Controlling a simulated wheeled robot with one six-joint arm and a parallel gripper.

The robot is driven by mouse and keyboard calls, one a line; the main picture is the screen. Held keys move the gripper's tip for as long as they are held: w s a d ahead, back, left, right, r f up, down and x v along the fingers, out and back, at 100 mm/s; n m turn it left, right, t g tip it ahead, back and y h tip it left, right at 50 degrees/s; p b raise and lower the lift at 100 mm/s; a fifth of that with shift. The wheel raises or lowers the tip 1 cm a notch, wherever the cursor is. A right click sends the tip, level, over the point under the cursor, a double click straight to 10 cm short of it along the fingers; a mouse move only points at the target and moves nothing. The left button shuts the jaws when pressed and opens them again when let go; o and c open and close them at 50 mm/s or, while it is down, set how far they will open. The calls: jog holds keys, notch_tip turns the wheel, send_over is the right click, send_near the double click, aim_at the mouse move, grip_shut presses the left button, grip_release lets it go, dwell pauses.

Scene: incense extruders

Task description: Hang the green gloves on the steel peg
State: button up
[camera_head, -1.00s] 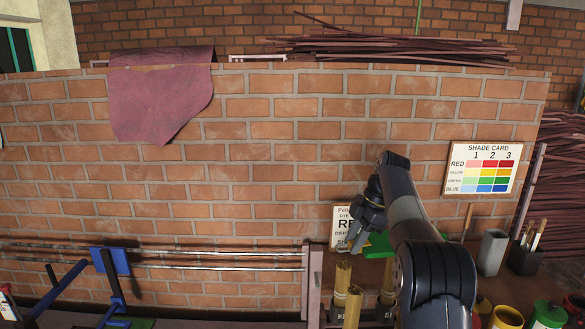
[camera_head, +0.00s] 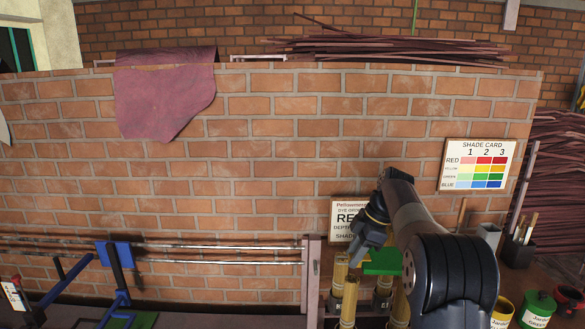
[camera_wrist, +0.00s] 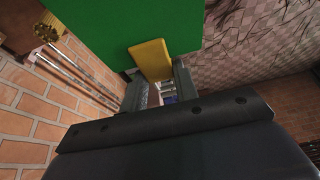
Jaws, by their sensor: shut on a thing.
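The green gloves show in the head view as a flat green shape (camera_head: 382,262) just right of my gripper (camera_head: 358,254). In the wrist view a broad green surface (camera_wrist: 125,25) fills the top. A yellow piece (camera_wrist: 151,60) at its edge reaches down to the fingertips of my gripper (camera_wrist: 156,94). My gripper is shut on this item and holds it in front of the brick wall, near the bundles of sticks. I cannot make out the steel peg in either view. My arm hides part of the area to the right.
Bundles of sticks (camera_head: 348,301) stand close below my gripper. A sign (camera_head: 345,214) is behind it, and a shade card (camera_head: 478,165) is on the brick wall (camera_head: 270,175). Long steel rods (camera_head: 210,246) run along the left. Cans (camera_head: 538,309) stand at lower right.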

jog(key=s+f+m+t+h+b, duration=0.1)
jog(key=s+f+m+b, duration=0.1)
jog(key=s+f+m, duration=0.3)
jog(key=s+f+m+t+h+b, duration=0.1)
jog(key=s+f+m, duration=0.4)
jog(key=f, duration=0.9)
jog(key=s+f+m+t+h+b, duration=0.2)
jog(key=s+f+m, duration=0.3)
jog(key=f+m, duration=0.3)
notch_tip(320, 180, down, 2)
jog(key=shift+s+a+f+t+h+b, duration=0.25)
jog(key=shift+s+a+t+h+b, duration=0.05)
jog(key=shift+s, duration=0.1)
